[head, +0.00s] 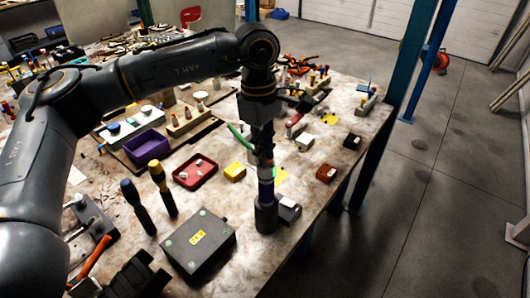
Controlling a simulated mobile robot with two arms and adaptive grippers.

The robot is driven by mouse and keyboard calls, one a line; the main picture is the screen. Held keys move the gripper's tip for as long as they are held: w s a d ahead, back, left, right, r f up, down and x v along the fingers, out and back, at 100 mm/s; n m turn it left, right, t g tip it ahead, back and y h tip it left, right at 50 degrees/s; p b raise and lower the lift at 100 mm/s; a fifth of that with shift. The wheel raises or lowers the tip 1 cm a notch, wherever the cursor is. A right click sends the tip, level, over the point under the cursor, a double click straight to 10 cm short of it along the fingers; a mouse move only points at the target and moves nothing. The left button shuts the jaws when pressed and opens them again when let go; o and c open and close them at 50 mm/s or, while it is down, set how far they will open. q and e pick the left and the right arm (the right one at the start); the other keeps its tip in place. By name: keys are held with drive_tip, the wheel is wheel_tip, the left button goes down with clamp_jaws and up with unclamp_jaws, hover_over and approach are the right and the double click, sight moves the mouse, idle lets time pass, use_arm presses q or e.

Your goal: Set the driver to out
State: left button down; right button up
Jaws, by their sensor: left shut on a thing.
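My left gripper (263,165) points straight down over the right part of the worktable (310,180). It is shut on the upper part of an upright thing with a purple band (265,190) and a wide dark grey round foot (266,216). This looks like the driver, but the fingers hide its upper part and no in or out mark can be read. Two other upright handles, one dark blue (137,207) and one yellow and black (162,188), stand to the left. My right gripper is not in view.
A dark box with a yellow label (198,242) stands left of the round foot. A red tray (195,171), a yellow block (235,172) and a purple bin (147,147) lie behind. A dark block (288,209) is close at the right. A blue post (390,120) stands beyond the table edge.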

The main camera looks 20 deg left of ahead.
use_arm(q)
drive_tip(key=c, duration=1.4)
unclamp_jaws()
drive_tip(key=shift+o, duration=0.2)
wheel_tip(320, 180, up, 12)
drive_tip(key=shift+a, duration=0.35)
drive_tip(key=shift+w+f, duration=0.1)
